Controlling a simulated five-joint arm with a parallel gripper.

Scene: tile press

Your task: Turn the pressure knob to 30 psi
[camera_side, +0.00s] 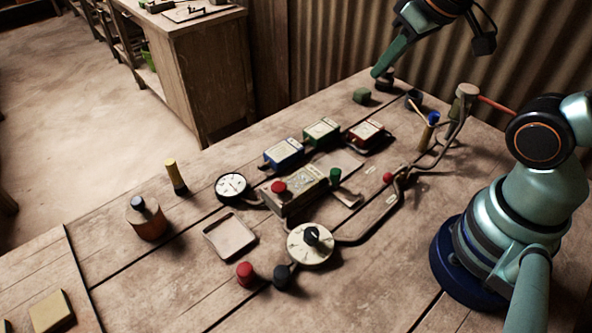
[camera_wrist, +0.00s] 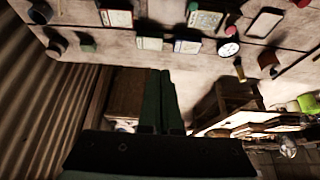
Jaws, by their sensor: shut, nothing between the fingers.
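The pressure knob is a black knob (camera_side: 311,236) on a round cream dial (camera_side: 309,252) at the front middle of the table. Its scale is too small to read. A round white pressure gauge (camera_side: 231,186) with a dark rim stands left of the press block; it also shows in the wrist view (camera_wrist: 228,48). My gripper (camera_side: 377,73) is at the far back of the table near a green cube, well away from the knob. Its green fingers (camera_wrist: 160,72) are shut together and empty in the wrist view. I cannot make out the knob in the wrist view.
A press block (camera_side: 295,194) with red and green knobs stands mid-table. Behind it are blue, green and red boxes (camera_side: 284,152). A square tray (camera_side: 230,236), red knob (camera_side: 244,272) and black knob (camera_side: 284,277) lie near the dial. A dark hose curves right of it.

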